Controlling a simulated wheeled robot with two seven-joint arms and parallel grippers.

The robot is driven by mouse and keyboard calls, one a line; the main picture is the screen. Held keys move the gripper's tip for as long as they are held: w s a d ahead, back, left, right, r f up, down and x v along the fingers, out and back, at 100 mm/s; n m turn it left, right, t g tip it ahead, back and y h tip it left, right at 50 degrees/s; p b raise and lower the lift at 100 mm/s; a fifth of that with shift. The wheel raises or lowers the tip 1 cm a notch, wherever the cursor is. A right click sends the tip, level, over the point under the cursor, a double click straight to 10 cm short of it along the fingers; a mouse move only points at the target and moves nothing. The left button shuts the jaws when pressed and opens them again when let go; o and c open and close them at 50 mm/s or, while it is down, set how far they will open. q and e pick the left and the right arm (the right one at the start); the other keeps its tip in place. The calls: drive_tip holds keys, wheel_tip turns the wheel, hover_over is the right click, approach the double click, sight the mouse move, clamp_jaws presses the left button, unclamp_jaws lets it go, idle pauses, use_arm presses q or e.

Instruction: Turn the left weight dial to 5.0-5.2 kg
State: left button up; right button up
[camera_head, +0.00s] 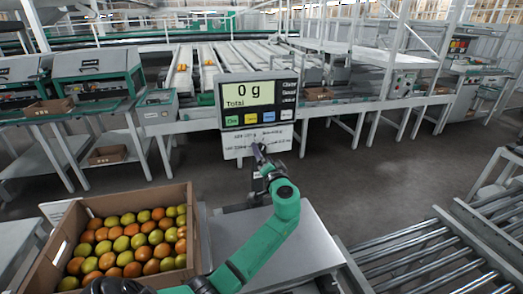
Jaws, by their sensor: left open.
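A scale display (250,95) reads "0 g Total" above a row of coloured buttons. Below it hangs a white plate (238,144) with small printed text that is too small to read. My left gripper (261,152) is in front of this plate, near its lower middle, pointing up at it. Its jaws are open and nothing shows between them. I cannot make out the left weight dial or its setting; the gripper covers part of the plate. I cannot tell whether the gripper touches the plate. My right gripper is not in view.
A cardboard box of red and green tomatoes (193,236) stands at the lower left. A bare grey platform (311,240) lies under my left forearm. A roller conveyor (430,255) is at the lower right. Open floor lies behind the display post.

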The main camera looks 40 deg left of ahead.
use_arm(q)
drive_tip(key=shift+x, duration=0.85)
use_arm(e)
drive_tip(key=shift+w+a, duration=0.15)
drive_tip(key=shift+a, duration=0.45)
use_arm(q)
clamp_jaws()
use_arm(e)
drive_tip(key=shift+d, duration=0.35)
use_arm(q)
drive_tip(key=shift+m, duration=0.4)
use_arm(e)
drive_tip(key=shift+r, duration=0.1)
use_arm(q)
drive_tip(key=shift+d+m+p, duration=0.1)
drive_tip(key=shift+m+p, duration=1.2)
drive_tip(key=shift+m, duration=3.3)
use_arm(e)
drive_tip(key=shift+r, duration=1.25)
use_arm(q)
drive_tip(key=shift+f, duration=0.1)
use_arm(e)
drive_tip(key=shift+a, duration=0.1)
